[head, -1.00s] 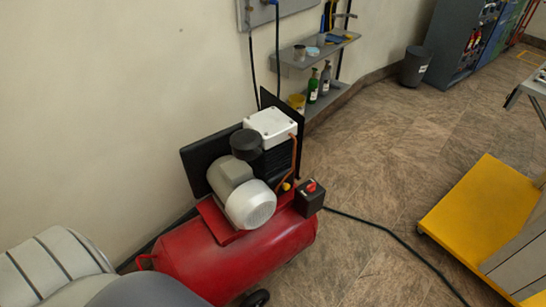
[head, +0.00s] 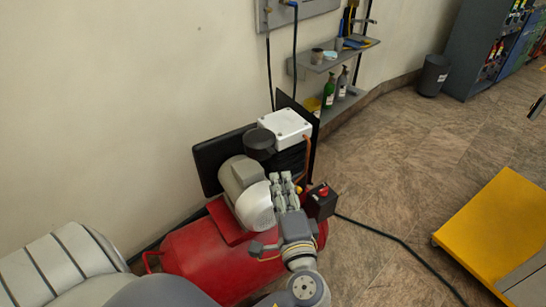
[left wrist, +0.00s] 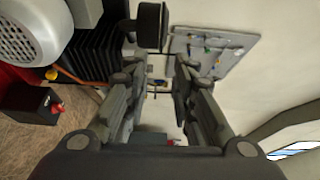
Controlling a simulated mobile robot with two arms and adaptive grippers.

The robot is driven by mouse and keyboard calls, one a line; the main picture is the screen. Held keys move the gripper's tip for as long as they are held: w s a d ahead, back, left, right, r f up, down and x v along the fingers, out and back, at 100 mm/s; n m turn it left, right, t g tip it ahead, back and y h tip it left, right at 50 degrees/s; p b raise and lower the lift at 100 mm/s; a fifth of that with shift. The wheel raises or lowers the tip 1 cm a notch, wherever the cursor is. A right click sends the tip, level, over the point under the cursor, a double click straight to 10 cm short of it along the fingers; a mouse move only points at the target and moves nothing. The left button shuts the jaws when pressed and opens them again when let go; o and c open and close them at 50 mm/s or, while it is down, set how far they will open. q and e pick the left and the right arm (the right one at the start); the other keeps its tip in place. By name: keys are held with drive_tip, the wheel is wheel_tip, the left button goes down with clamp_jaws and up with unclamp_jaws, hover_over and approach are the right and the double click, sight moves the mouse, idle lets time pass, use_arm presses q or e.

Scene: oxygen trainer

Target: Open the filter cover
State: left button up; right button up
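The filter cover appears to be the round black cap (head: 260,143) on top of the compressor, beside the white box-shaped head. It also shows in the left wrist view as a dark cylinder (left wrist: 151,25), upper middle, just ahead of the fingers. It sits in place. My left gripper (head: 284,180) is over the compressor, in front of the cap and to its lower right. Its two fingers (left wrist: 162,85) stand apart in the left wrist view with nothing between them. My right gripper is not in view.
The red compressor tank (head: 205,262) carries a grey motor (head: 245,190), a white head cover (head: 285,127) and a switch box with a red knob (head: 321,202). A wall shelf (head: 345,50) with bottles stands behind. A black cable crosses the floor; a yellow platform (head: 495,225) is at right.

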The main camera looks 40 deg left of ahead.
sight(262, 141)
use_arm(q)
drive_tip(key=x, duration=1)
drive_tip(key=shift+w+a, duration=0.25)
clamp_jaws()
